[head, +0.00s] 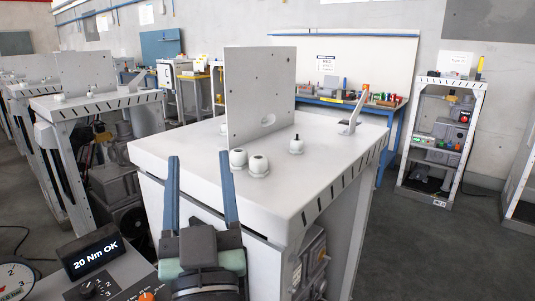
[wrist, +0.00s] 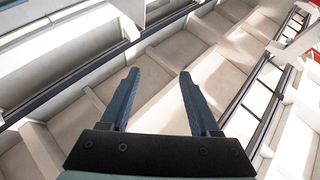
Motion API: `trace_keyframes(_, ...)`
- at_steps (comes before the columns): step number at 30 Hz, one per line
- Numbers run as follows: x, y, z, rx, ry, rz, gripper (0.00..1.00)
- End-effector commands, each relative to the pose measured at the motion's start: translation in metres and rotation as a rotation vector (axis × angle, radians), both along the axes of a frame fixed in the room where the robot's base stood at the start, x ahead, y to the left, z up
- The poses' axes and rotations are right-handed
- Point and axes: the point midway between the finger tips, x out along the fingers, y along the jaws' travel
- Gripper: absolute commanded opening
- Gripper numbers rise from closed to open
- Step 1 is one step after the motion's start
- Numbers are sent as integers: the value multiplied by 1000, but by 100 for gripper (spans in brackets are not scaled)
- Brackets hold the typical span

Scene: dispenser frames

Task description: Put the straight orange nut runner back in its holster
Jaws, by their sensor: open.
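My gripper (head: 201,165) stands in front of a light grey dispenser frame (head: 300,170), its two blue-grey fingers pointing up and apart with nothing between them. The wrist view shows the same open, empty fingers (wrist: 160,76) against beams and pale panels. I cannot make out a straight orange nut runner for certain in either view. A small orange part (head: 147,296) shows at the bottom edge of the head view, cut off, and I cannot tell what it belongs to. No holster can be made out.
A control box with a display (head: 94,255) reading "20 Nm OK" and a dial gauge (head: 14,279) are at lower left. The frame carries an upright plate (head: 260,90), white fittings (head: 258,165) and an angled bracket (head: 353,113). Open floor (head: 430,245) lies to the right.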

Motion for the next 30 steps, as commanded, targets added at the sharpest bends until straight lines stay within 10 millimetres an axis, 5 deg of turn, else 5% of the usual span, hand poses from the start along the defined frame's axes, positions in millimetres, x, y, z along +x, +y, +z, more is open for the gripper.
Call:
trace_keyframes(1, -16, -19, 50, 8, -74, -36, 63)
trace_keyframes(3, -39, -40, 99, 20, -140, -79, 63)
trace_keyframes(8, -87, -73, 162, 52, -239, -155, 63)
trace_keyframes(13, -106, -84, 179, 68, -269, -180, 63)
trace_keyframes(23, -105, -83, 183, 68, -267, -179, 63)
trace_keyframes(30, -105, -83, 226, 67, -267, -178, 63)
